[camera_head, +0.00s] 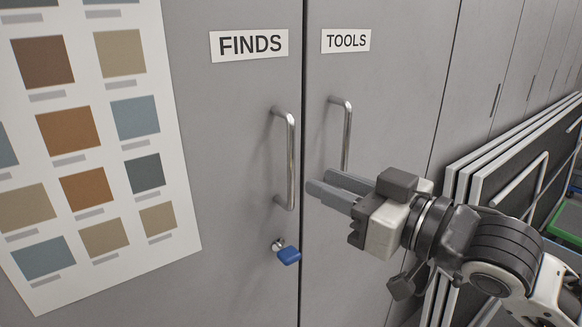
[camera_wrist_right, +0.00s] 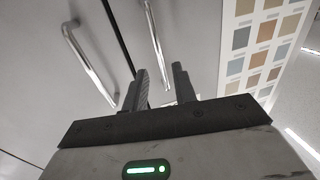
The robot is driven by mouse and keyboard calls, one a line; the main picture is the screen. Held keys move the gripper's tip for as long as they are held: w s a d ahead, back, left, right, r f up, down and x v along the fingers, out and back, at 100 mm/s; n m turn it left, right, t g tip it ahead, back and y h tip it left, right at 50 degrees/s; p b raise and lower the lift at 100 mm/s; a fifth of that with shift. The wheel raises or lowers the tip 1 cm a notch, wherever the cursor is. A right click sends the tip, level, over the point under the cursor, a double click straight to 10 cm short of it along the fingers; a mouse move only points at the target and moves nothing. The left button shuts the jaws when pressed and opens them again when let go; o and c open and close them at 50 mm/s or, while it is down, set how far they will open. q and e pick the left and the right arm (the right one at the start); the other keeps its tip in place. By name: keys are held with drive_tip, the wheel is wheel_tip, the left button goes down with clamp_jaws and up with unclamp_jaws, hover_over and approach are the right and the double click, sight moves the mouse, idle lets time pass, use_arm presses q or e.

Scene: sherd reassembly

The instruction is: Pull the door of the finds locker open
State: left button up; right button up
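The finds locker door (camera_head: 230,180) is a grey panel with a FINDS label (camera_head: 249,45), and it looks shut. Its upright metal bar handle (camera_head: 291,160) is near the door's right edge. My right gripper (camera_head: 318,181) points left at the handle's lower part, just right of it and apart from it. In the right wrist view the gripper (camera_wrist_right: 161,70) has its two fingers apart and empty. The finds handle (camera_wrist_right: 154,40) appears there in line with the gap between them. My left gripper is not in view.
A blue-tagged key (camera_head: 287,255) sits in the lock below the handle. The TOOLS door (camera_head: 390,90) with its similar handle (camera_head: 347,135) is close on the right. A colour chart (camera_head: 90,150) covers the left. Framed panels (camera_head: 520,150) lean at the right.

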sight(294, 169)
drive_tip(key=x, duration=0.7)
drive_tip(key=shift+w+a+p, duration=0.25)
drive_tip(key=shift+a+p, duration=0.05)
clamp_jaws()
